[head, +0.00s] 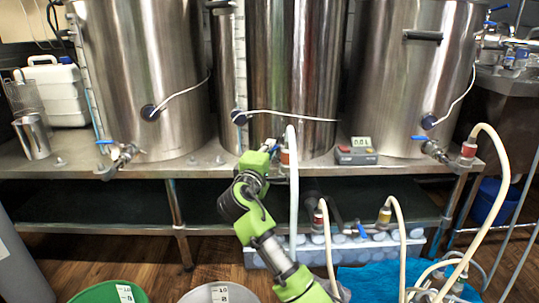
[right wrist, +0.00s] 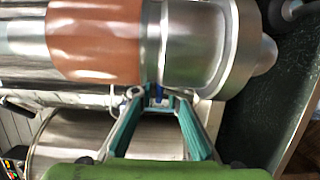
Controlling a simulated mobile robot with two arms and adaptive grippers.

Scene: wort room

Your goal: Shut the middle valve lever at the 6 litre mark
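The middle steel kettle (head: 300,70) stands on the bench with a scale strip (head: 239,50) on its left side. Its valve, with a red-brown collar (head: 284,157), is at the kettle's front foot, partly hidden by my right gripper (head: 265,152). A small blue piece of the lever (head: 270,142) shows above the gripper. In the right wrist view, my right gripper (right wrist: 158,97) has its teal fingers apart, with the blue lever (right wrist: 158,93) between the tips; contact is unclear. My left gripper is out of view.
Steel kettles with blue-levered valves stand left (head: 145,80) and right (head: 410,80). A pale hose (head: 293,200) hangs from the middle valve, close right of my arm. More hoses (head: 495,190) are at right. A green bucket (head: 90,293) and a grey one (head: 200,294) are below.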

